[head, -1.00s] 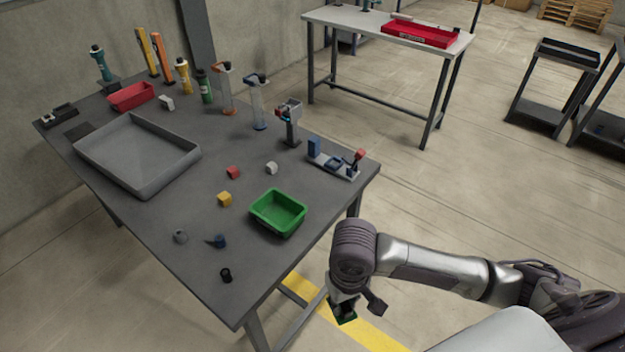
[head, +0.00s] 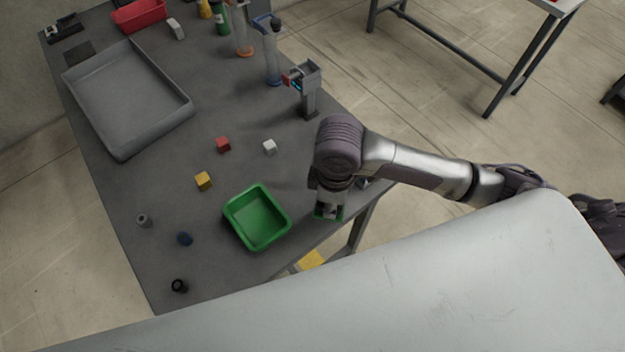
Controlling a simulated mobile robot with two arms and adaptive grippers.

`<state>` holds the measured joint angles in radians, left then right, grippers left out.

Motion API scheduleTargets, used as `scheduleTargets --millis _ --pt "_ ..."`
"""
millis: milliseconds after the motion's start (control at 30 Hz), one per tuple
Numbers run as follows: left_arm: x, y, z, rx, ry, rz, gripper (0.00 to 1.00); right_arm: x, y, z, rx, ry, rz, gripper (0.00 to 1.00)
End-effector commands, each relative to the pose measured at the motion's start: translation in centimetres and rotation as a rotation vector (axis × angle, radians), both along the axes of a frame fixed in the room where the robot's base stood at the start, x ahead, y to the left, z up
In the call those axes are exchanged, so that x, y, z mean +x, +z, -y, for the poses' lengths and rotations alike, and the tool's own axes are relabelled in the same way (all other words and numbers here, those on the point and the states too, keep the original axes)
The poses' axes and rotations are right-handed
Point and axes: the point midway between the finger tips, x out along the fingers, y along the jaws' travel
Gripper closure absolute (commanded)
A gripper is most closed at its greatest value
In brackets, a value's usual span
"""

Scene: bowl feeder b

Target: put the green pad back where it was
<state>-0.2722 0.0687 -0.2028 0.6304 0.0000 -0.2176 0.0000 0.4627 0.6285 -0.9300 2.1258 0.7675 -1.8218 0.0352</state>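My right gripper (head: 328,208) points down over the right edge of the grey table, just right of the green bin. It appears shut on the green pad (head: 320,217), of which only thin green edges show at the fingertips; the rest is hidden by the fingers. I cannot tell whether the pad touches the table. My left gripper is not in view.
The green bin (head: 257,240) stands close to the gripper. A red cube (head: 223,144), white cube (head: 269,146), yellow cube (head: 203,181) and small dark parts lie nearby. A grey tray (head: 125,157) is at left. A grey-headed stand (head: 308,95) rises behind my arm.

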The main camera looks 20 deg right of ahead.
Motion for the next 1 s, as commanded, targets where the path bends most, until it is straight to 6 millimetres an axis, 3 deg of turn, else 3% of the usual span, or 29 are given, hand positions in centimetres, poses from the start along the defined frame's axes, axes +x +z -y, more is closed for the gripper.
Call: scheduleTargets --millis 333,600,800,1000 --pt "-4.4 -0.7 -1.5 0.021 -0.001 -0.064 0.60 1.4 1.8 -4.9 0.006 1.170 0.009 1.00" --pt "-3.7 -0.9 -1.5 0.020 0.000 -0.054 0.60 2.1 3.3 -7.7 0.008 1.997 0.012 1.00" --pt "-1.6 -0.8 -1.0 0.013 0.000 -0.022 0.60 2.3 3.9 -8.7 0.013 2.342 0.011 1.00" --pt "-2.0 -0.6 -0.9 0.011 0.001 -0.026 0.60 3.3 3.3 -8.0 0.017 2.429 0.006 1.00"
